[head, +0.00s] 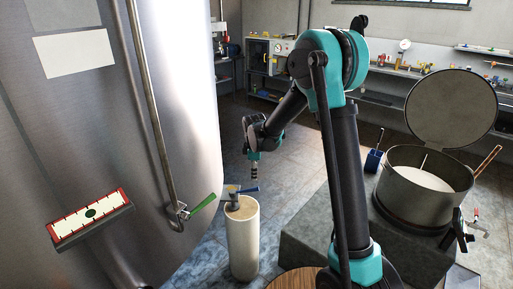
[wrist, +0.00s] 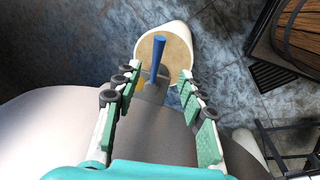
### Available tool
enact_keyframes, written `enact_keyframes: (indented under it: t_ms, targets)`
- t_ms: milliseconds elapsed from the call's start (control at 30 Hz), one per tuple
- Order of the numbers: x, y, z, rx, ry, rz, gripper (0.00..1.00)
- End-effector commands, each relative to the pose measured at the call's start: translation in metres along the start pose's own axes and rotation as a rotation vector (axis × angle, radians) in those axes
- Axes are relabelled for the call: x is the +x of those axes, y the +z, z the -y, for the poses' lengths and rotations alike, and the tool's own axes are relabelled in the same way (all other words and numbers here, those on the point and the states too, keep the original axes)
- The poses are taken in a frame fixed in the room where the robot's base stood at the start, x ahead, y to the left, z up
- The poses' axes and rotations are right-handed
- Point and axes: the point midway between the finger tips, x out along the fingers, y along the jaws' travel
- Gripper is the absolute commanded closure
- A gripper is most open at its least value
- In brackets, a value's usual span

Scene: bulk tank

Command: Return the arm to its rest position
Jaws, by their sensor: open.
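My arm, teal and dark grey, rises in the middle of the head view and bends over to the left. My gripper (head: 254,170) hangs at its end, just above a blue handle (head: 247,190) on top of a cream cylindrical post (head: 243,240). In the wrist view my gripper (wrist: 158,76) is open, its green-padded fingers spread apart with nothing held. The blue handle (wrist: 158,55) shows beyond and between the fingers, over the round top of the post (wrist: 176,45). Whether a finger touches the handle cannot be told.
A large steel tank (head: 90,130) with a pipe and a green lever (head: 202,205) fills the left. An open-lidded pot (head: 420,190) stands on a grey block at right. A workbench (head: 390,90) runs along the back. Floor (head: 300,150) is clear between.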

Motion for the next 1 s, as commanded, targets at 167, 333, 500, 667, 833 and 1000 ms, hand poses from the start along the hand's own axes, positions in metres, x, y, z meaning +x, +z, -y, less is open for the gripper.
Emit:
enact_keyframes:
  t_ms: [167, 333, 500, 667, 833, 1000]
  targets:
    - [-0.030, 0.048, 0.027, 0.210, 0.019, -0.007, 0.59]
    - [-0.059, 0.100, 0.070, 0.489, 0.045, -0.021, 0.59]
    - [-0.080, 0.144, 0.120, 0.764, 0.071, -0.038, 0.59]
    - [-0.091, 0.178, 0.172, 1.023, 0.096, -0.060, 0.59]
    - [-0.093, 0.206, 0.230, 1.291, 0.121, -0.087, 0.59]
    - [-0.089, 0.221, 0.272, 1.491, 0.141, -0.112, 0.59]
